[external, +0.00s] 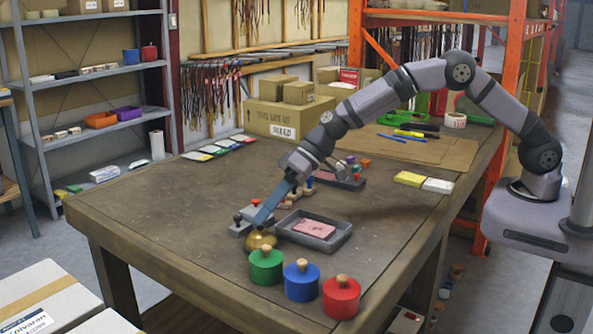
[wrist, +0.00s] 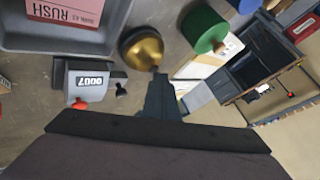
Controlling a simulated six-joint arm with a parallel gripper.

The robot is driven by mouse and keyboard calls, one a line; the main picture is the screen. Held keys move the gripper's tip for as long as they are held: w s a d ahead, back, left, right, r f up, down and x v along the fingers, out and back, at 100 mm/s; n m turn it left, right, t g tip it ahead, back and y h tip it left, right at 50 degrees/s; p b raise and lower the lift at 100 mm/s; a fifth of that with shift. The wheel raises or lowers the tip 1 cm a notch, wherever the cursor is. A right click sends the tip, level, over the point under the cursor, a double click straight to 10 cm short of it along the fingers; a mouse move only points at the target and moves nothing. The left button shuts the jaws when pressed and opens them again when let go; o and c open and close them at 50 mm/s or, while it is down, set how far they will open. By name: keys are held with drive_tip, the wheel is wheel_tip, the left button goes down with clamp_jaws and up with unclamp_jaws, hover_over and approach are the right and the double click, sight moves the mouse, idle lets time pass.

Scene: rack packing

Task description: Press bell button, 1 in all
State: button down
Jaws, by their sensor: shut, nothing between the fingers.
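The bell (external: 261,239) is a brass dome on the workbench, behind the green canister and left of the grey tray. In the wrist view the bell (wrist: 143,47) is at the top centre, on a dark base. My gripper (external: 259,221) points down at a slant with its tip just above the bell. In the wrist view my gripper (wrist: 158,80) is shut and empty, its tip overlapping the near edge of the bell. I cannot tell whether it touches the bell. The bell's button is not clear to see.
A grey counter (wrist: 88,82) reading 0007, with a red knob, sits close beside the bell. A grey tray (external: 342,240) holds a pink RUSH card. Green (external: 266,267), blue (external: 301,281) and red (external: 341,297) canisters stand in front.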

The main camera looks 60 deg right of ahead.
drive_tip(key=shift+r+p, duration=0.45)
drive_tip(key=shift+r, duration=0.4)
wheel_tip(320, 180, up, 5)
drive_tip(key=p, duration=0.3)
idle(0.4)
idle(0.6)
